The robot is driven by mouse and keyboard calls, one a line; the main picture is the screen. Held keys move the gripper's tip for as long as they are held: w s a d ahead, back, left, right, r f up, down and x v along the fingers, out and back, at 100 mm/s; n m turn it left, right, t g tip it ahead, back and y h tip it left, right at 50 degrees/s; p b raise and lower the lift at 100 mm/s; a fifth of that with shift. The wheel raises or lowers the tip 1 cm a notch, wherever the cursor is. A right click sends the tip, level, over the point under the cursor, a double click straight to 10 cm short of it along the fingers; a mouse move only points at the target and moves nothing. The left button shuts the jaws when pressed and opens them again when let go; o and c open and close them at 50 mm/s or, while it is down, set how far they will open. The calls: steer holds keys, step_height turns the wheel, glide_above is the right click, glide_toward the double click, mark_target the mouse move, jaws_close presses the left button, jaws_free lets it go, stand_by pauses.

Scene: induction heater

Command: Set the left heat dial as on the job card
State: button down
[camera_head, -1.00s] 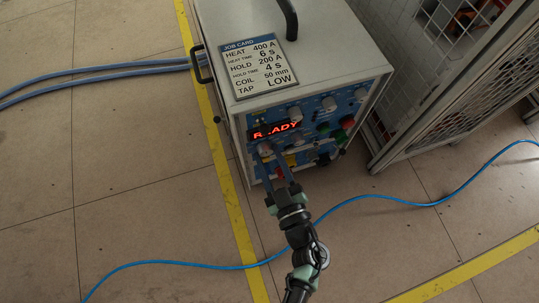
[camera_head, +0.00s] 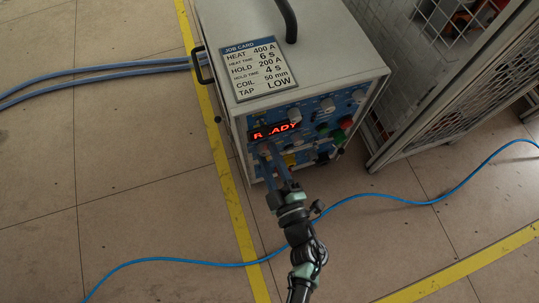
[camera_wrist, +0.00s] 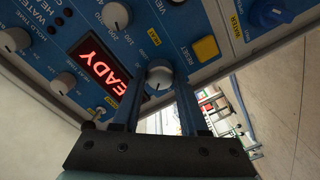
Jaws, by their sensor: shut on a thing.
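The job card (camera_head: 258,68) lies on top of the heater cabinet (camera_head: 315,65). It reads heat 400 A, heat time 6 s, hold 200 A, hold time 4 s, coil 50 mm, tap low. My gripper (camera_head: 269,151) reaches the left part of the blue front panel, below the red READY display (camera_head: 274,131). In the wrist view my gripper (camera_wrist: 158,88) is shut on a grey dial (camera_wrist: 159,75), with a finger on each side. The dial has a light pointer mark. Its name and exact setting cannot be read.
A yellow reset button (camera_wrist: 206,48), another grey knob (camera_wrist: 116,15) and a blue knob (camera_wrist: 269,12) are near the held dial. A wire-mesh cage (camera_head: 450,90) stands right of the cabinet. A blue hose (camera_head: 400,203) crosses the floor.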

steer(key=shift+d, duration=0.1)
stand_by(0.3)
steer(key=shift+c, duration=2.2)
jaws_free()
steer(key=p+v, duration=0.4)
steer(key=v, duration=0.9)
